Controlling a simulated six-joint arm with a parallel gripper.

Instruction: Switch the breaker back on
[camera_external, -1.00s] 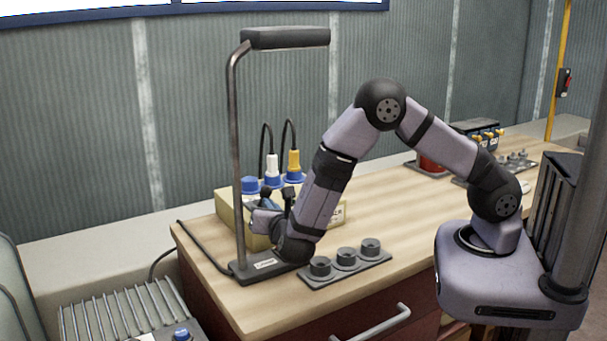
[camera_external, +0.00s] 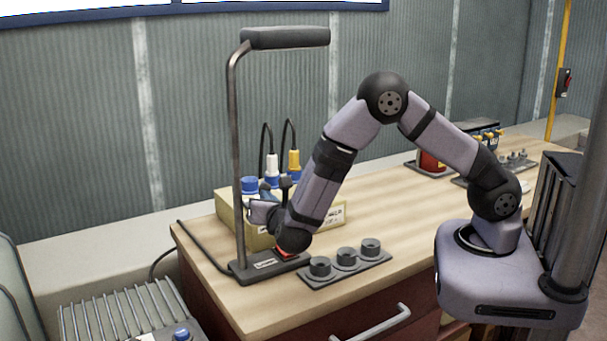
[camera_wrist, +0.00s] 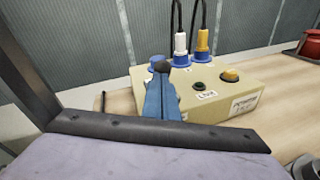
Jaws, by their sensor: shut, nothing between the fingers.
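A beige box (camera_external: 330,212) with a label on its front stands on the bench behind my gripper (camera_external: 262,197). It also shows in the wrist view (camera_wrist: 225,92), with a dark round button (camera_wrist: 198,86) and an amber lamp or button (camera_wrist: 230,75) on top. A white plug (camera_wrist: 180,43) and a yellow plug (camera_wrist: 202,42) sit in blue sockets at its back. My gripper, with blue fingers in the wrist view (camera_wrist: 161,92), is shut and empty at the box's left side. The fingers hide part of the box, and I cannot make out which part is the breaker.
A lamp post (camera_external: 238,150) on a flat base (camera_external: 250,268) stands close left of my gripper; a red switch (camera_external: 287,252) shows on the base. A grey holder with round sockets (camera_external: 345,262) lies in front. A red can (camera_external: 430,162) stands further right.

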